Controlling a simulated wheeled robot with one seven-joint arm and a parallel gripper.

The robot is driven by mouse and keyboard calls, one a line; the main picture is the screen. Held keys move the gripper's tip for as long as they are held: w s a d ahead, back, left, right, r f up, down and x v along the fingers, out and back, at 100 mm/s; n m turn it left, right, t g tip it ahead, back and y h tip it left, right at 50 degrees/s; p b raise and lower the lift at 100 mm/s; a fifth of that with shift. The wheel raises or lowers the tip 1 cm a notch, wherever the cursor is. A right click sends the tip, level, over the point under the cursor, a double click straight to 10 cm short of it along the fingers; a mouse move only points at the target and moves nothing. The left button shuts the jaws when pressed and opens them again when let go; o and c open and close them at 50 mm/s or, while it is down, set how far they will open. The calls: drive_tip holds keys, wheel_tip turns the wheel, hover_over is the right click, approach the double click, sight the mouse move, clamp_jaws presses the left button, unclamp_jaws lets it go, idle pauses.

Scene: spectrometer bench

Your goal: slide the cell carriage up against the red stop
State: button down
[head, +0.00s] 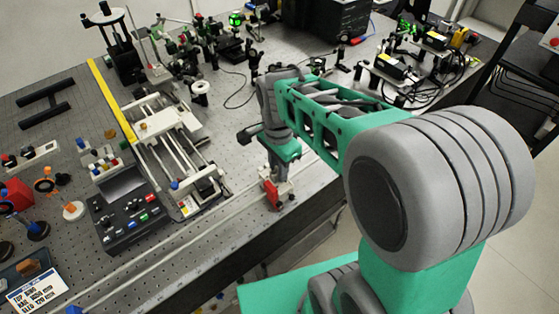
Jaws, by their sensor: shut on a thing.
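My gripper (277,177) points down at the bench's near edge, right of the picture's middle-left. It is shut on a small pale block (287,188), which looks like the cell carriage on the long pale rail. A red upright piece (271,194), which looks like the red stop, shows directly at the block's left front side. I cannot tell whether the two touch or are a little apart. The fingers and wrist hide part of the block's top.
Left of my gripper stands a twin-rod slide unit (165,122) with a white plate. A dark control box (128,212) with coloured buttons stands before it. Optics and cables fill the bench's back. The perforated bench top (235,165) just left of my gripper is clear.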

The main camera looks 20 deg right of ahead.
drive_tip(key=shift+a, duration=0.1)
drive_tip(key=c, duration=1.2)
unclamp_jaws()
drive_tip(key=shift+r, duration=0.1)
wheel_tip(320, 180, up, 8)
drive_tip(key=b, duration=0.1)
drive_tip(key=s+d+f+n+t, duration=0.1)
drive_tip(key=s+n, duration=0.5)
drive_tip(key=n, duration=0.7)
drive_tip(key=f+t, duration=0.1)
drive_tip(key=t, duration=0.1)
drive_tip(key=shift+s+d+f+n+t, duration=0.25)
drive_tip(key=shift+s+d+n+t, duration=0.05)
drive_tip(key=shift+d+n+t, duration=0.1)
